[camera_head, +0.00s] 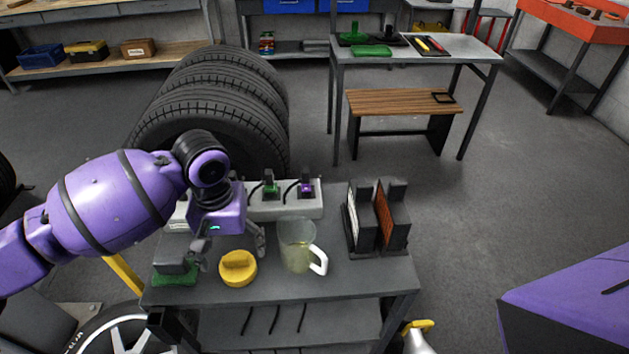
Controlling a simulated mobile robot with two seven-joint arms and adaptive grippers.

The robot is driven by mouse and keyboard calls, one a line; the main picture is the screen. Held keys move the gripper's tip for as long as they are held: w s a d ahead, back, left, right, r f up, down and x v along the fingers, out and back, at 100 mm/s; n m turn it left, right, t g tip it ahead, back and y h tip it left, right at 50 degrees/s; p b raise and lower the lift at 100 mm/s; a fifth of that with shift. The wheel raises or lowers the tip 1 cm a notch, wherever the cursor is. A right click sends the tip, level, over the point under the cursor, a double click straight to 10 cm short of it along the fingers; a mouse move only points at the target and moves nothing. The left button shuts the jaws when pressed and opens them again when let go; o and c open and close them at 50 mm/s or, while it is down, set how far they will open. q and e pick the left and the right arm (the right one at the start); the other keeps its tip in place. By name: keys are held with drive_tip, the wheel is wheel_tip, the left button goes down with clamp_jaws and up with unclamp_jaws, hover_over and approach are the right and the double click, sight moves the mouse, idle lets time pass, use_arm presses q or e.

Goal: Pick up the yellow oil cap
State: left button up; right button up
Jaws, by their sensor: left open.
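The yellow oil cap (238,267) lies on the dark grey bench top, near its front edge. It is round with a raised grip across its top. My left gripper (230,250) is open above and just behind the cap, pointing down. One finger is to the left of the cap and the other is to its upper right. Nothing shows between the fingers. I cannot tell the exact height of the fingertips over the bench. My right gripper is not in view.
A clear jug (297,248) with a white handle stands close to the right of the cap. A green-based block (175,272) sits to its left. Behind are a power strip (285,203) with plugs and a dark rack (378,222). Tires (215,105) stand beyond the bench.

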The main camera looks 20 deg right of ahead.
sight(236, 257)
use_arm(q)
drive_tip(key=f, duration=0.6)
drive_tip(key=shift+w, duration=0.4)
drive_tip(key=c, duration=1.2)
drive_tip(key=shift+o, duration=0.2)
drive_tip(key=shift+r, duration=0.1)
